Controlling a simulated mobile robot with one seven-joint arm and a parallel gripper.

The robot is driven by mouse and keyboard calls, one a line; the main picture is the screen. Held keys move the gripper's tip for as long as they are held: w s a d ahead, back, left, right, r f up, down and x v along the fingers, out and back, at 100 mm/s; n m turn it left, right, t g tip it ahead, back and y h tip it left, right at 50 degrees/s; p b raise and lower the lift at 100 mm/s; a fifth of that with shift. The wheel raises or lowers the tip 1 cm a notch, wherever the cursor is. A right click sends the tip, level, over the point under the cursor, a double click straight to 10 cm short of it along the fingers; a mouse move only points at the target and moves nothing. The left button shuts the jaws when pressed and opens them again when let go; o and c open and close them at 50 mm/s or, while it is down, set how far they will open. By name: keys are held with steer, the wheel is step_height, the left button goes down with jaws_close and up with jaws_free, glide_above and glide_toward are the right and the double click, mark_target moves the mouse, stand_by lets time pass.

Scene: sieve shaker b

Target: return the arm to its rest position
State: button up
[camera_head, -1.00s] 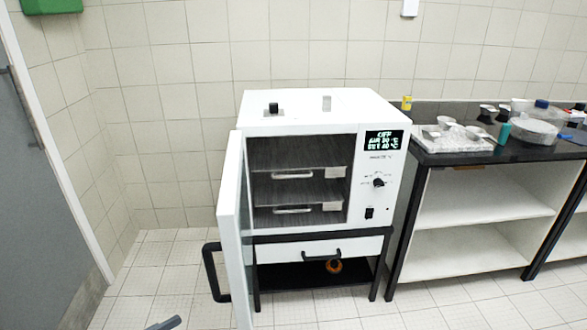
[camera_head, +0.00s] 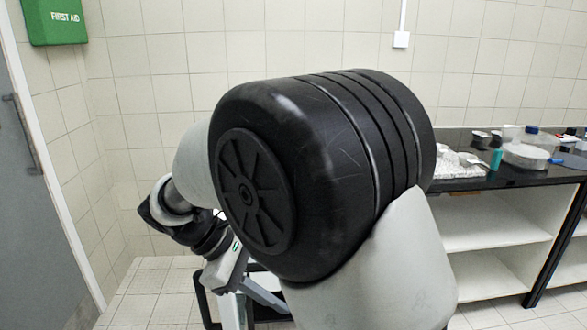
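My arm fills the middle of the head view, with a large black joint in front and grey links around it. The end of my arm with my gripper (camera_head: 240,275) points down at the lower left of that joint. Its fingers are not clear, so I cannot tell whether they are open or shut, or whether they hold anything. The white oven is almost wholly hidden behind my arm. Its black door handle (camera_head: 203,298) shows at the lower left, close to my gripper in the picture; I cannot tell whether they touch.
A black-topped bench (camera_head: 520,177) with open white shelves stands at the right. It carries a foil-covered tray (camera_head: 460,165), a teal bottle (camera_head: 496,159) and a round pale container (camera_head: 525,156). A green first aid box (camera_head: 55,22) hangs at the upper left. The floor at left is clear.

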steer(key=s+d+r+m+t+y, duration=0.3)
steer(key=s+d+r+m+y, duration=0.1)
steer(key=s+d+m, duration=0.3)
steer(key=s+d+r+m+t+y, duration=0.2)
steer(key=s+d+r+m+y, duration=0.3)
steer(key=d+m, duration=0.4)
step_height(320, 180, up, 18)
steer(key=n+p, duration=0.1)
steer(key=p, duration=1.7)
steer(key=shift+s+d+n+h+p, duration=0.2)
steer(key=shift+d+n+h+p, duration=0.1)
steer(key=shift+d+h+p, duration=0.1)
steer(key=shift+a, duration=0.1)
